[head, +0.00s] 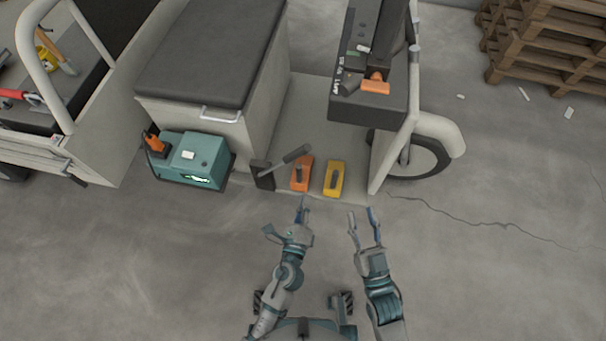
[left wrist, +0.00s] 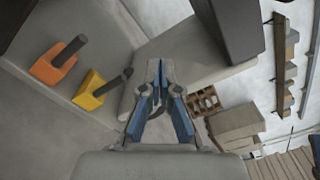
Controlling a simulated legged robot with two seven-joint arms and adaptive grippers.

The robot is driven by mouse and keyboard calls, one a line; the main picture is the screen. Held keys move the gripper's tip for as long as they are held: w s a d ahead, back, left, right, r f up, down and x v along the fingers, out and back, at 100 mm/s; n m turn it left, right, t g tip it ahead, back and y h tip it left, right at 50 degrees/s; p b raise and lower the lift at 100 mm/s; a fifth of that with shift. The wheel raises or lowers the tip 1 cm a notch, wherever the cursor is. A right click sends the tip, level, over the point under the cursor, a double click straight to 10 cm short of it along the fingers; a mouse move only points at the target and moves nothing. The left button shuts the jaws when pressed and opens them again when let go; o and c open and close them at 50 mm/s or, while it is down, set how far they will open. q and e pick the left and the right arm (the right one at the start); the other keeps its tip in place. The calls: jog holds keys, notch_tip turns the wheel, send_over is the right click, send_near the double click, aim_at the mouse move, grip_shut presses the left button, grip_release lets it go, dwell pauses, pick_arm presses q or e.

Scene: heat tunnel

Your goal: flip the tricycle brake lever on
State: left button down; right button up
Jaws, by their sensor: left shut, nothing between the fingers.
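The tricycle (head: 330,95) stands across the top of the head view. At the front edge of its floor a grey lever (head: 285,160) slants up to the right from a dark bracket. I cannot tell which part is the brake lever. The orange block (left wrist: 53,65) and yellow block (left wrist: 90,90) also show at left in the left wrist view. My left gripper (head: 301,207) is shut and empty, just in front of the orange block. My right gripper (head: 361,215) is open and empty, in front and right of the yellow block.
A teal device (head: 190,160) is on the side of the seat box (head: 200,120), left of the lever. A dark control panel (head: 368,105) and front wheel (head: 415,157) are at right. Pallets (head: 548,45) stand at top right. The floor in front is clear.

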pick_arm(q)
jog(key=w+r+p, duration=0.1)
jog(key=w+r, duration=0.1)
jog(key=w, duration=0.9)
jog(key=shift+a+p, duration=0.4)
jog(key=shift+a, duration=0.05)
pick_arm(e)
jog(key=f+g, duration=0.1)
jog(key=f, duration=0.1)
jog(key=f+g+h, duration=0.1)
jog(key=f+g, duration=0.1)
jog(key=shift+w+d+f+g, duration=0.15)
jog(key=shift+d+g, duration=0.05)
jog(key=shift+g, duration=0.1)
pick_arm(q)
jog(key=shift+w+r, duration=0.1)
jog(key=shift+r, duration=0.05)
pick_arm(e)
jog(key=shift+f, duration=0.1)
